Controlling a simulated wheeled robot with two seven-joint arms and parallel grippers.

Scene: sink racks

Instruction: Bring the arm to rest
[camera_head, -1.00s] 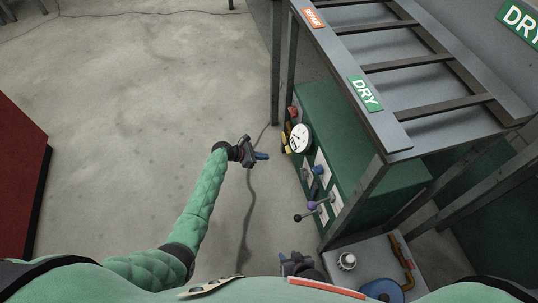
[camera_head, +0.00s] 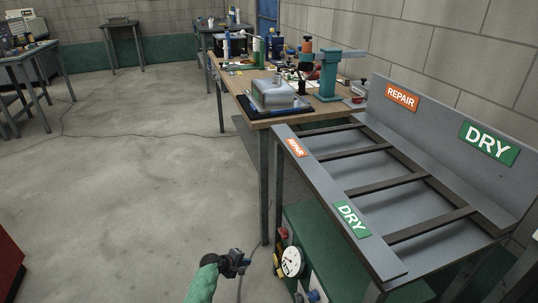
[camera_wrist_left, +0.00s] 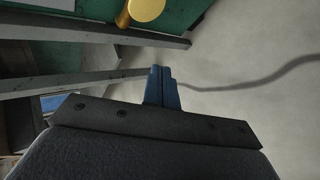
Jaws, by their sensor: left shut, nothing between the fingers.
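My left gripper (camera_head: 246,262) is at the bottom of the head view, at the end of my green-sleeved arm (camera_head: 203,284). It hangs over the bare floor, left of the rack's lower panel and apart from it. In the left wrist view its blue fingers (camera_wrist_left: 163,88) are together with nothing between them. My right gripper is not in either view now.
A grey rack (camera_head: 395,205) with DRY and REPAIR labels stands at right, with a gauge (camera_head: 292,262) below it. A cluttered workbench (camera_head: 262,118) is behind it. A red cabinet (camera_head: 10,265) is at lower left. The floor (camera_head: 130,190) between is mostly clear.

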